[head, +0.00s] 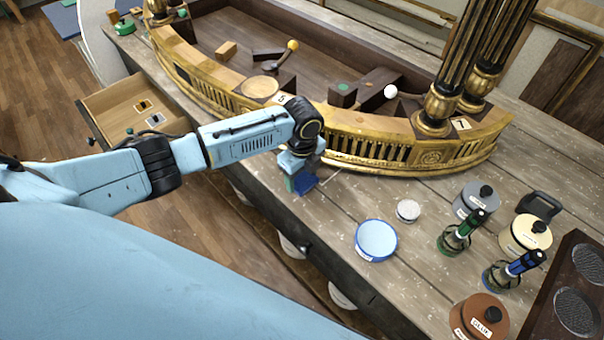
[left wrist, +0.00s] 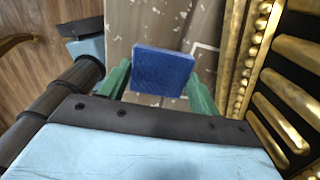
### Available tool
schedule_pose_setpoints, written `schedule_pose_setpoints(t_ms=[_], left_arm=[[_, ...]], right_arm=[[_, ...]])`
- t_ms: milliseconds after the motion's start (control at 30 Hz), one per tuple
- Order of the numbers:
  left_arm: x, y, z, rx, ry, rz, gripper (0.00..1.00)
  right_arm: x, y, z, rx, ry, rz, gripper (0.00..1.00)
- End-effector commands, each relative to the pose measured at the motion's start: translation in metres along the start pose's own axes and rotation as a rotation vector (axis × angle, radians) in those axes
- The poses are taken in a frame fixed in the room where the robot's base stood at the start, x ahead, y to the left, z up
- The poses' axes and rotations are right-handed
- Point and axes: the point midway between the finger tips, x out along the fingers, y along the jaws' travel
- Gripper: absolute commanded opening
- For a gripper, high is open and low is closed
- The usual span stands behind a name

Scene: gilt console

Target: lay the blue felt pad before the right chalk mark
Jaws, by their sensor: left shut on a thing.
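My left gripper (head: 299,181) reaches over the worn wooden table top, close to the front of the curved gilt piece. In the left wrist view its green fingers (left wrist: 161,88) are shut on the blue felt pad (left wrist: 163,65), one at each side. The pad also shows in the head view (head: 306,184), partly hidden by the gripper. I cannot tell whether it touches the table. Small pale marks show on the wood beyond the pad in the left wrist view; I cannot tell which is the right chalk mark. My right gripper is not in view.
The gilt curved rail (head: 365,148) runs close behind the gripper. To the right stand a blue-rimmed bowl (head: 376,240), a small white-topped pot (head: 408,210), lidded jars and bottles. An open drawer (head: 120,98) juts out at the left. Bare wood lies between gripper and bowl.

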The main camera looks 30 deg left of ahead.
Motion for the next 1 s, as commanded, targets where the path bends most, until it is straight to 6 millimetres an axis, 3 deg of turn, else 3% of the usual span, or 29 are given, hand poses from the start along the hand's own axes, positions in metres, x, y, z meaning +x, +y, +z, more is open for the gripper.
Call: schedule_pose_setpoints(t_ms=[233, 267, 433, 767, 1000], left_arm=[[0.003, 0.000, 0.000, 0.000, 0.000, 0.000, 0.41], [0.003, 0.000, 0.000, 0.000, 0.000, 0.000, 0.64], [0.002, 0.000, 0.000, 0.000, 0.000, 0.000, 0.84], [-0.002, -0.001, 0.000, 0.000, 0.000, -0.002, 0.84], [-0.042, -0.002, 0.001, 0.000, -0.001, -0.006, 0.84]], right_arm=[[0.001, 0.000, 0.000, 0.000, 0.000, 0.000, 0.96], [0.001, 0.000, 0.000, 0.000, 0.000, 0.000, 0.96], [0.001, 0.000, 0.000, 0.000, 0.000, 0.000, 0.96], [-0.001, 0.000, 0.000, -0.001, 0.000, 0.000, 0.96], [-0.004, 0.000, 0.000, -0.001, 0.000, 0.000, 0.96]])
